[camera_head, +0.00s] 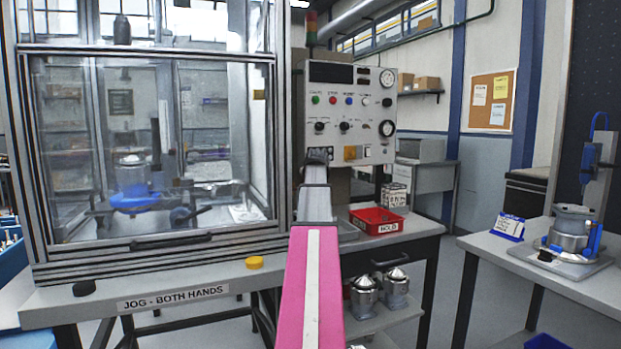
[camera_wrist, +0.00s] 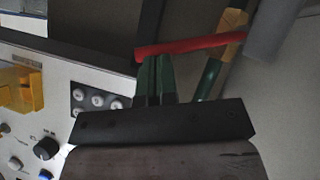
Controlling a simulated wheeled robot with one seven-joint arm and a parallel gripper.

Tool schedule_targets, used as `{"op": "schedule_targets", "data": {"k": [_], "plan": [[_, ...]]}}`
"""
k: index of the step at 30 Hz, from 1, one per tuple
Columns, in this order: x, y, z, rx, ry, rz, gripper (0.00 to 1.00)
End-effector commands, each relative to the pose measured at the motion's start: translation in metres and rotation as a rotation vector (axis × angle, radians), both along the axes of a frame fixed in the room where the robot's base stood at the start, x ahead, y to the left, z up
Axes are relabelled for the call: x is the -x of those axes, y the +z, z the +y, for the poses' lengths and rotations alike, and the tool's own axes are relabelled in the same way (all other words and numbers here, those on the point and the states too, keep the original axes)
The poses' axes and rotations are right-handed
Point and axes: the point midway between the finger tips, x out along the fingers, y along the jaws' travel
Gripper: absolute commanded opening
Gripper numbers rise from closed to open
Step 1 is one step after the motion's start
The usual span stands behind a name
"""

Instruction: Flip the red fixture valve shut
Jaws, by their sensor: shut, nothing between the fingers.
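In the wrist view the red valve handle (camera_wrist: 190,46) is a long bar lying nearly level, tilted slightly up to the right. Its right end meets a pipe with a brass-coloured section (camera_wrist: 234,21) and a green section (camera_wrist: 209,80). My gripper (camera_wrist: 155,62) has its green fingers together and empty. The fingertips are at the handle's left part, just below it in the picture. I cannot tell whether they touch it. In the head view my pink arm reaches toward the control panel (camera_head: 345,112); the valve cannot be made out there.
A yellow part (camera_wrist: 20,88) and panel knobs (camera_wrist: 46,148) lie left of my gripper. A grey cylinder (camera_wrist: 272,28) is at the upper right. The glazed enclosure (camera_head: 150,150) stands left of my arm; a red HOLD bin (camera_head: 376,220) sits right of it.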

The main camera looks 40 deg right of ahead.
Motion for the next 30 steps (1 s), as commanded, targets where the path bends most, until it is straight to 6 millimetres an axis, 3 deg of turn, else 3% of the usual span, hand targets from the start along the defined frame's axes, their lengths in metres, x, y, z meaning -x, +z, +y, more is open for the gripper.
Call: {"op": "schedule_targets", "data": {"k": [17,30], "plan": [[0.003,-0.024,-0.016,-0.306,-0.001,-0.072,0.00],[0.004,-0.033,-0.019,-0.302,0.000,-0.072,0.00]]}}
